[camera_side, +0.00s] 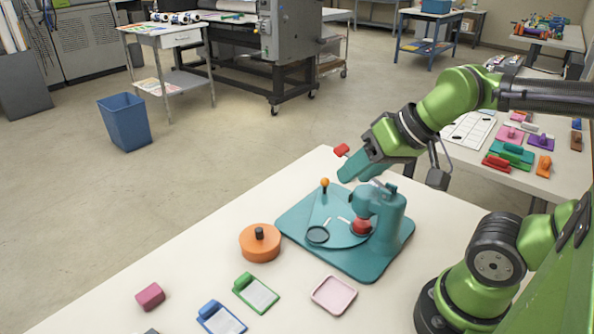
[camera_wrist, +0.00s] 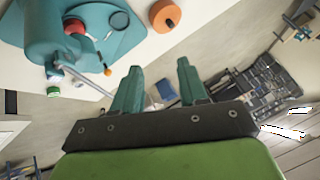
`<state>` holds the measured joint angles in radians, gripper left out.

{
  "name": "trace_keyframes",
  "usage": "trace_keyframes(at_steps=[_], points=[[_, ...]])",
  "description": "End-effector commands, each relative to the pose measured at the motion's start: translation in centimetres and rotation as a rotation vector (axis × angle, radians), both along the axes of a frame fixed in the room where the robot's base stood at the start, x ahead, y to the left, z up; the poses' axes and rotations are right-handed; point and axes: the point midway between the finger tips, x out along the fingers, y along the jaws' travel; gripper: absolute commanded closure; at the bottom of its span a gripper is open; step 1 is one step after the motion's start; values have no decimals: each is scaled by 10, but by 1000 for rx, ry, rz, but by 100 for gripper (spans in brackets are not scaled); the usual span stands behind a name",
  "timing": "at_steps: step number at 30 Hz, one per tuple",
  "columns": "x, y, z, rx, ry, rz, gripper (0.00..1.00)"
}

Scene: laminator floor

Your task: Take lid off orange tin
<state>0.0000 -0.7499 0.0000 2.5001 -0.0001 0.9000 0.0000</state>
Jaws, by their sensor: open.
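The orange tin (camera_side: 260,247) is round and low, and stands upright on the white table left of the teal press. A dark knob (camera_side: 259,233) stands up from its top; the line between lid and tin cannot be made out. In the wrist view the tin (camera_wrist: 169,22) is near the top edge, beyond my fingertips. My gripper (camera_side: 348,172) is above the press, up and to the right of the tin and well apart from it. In the wrist view my gripper (camera_wrist: 158,66) has its two teal fingers spread, with nothing between them.
The teal press (camera_side: 385,212) has an orange-tipped post (camera_side: 325,184) and a red-ended lever (camera_side: 341,150) close to my gripper. A pink tray (camera_side: 334,295), green clipboard (camera_side: 256,292), blue clipboard (camera_side: 221,318) and magenta block (camera_side: 150,296) lie nearby. The table left of the tin is clear.

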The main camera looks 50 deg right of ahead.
Motion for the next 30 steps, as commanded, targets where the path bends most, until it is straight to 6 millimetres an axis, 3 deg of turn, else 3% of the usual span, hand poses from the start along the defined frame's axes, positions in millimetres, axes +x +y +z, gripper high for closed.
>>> trace_keyframes(at_steps=[3,13,16,20,30], points=[[0,0,0,0,0,0,50],[1,3,-6,0,26,12,50],[12,8,-13,-8,78,36,50],[42,19,-16,-53,170,107,50],[141,58,-38,-247,395,383,50]])
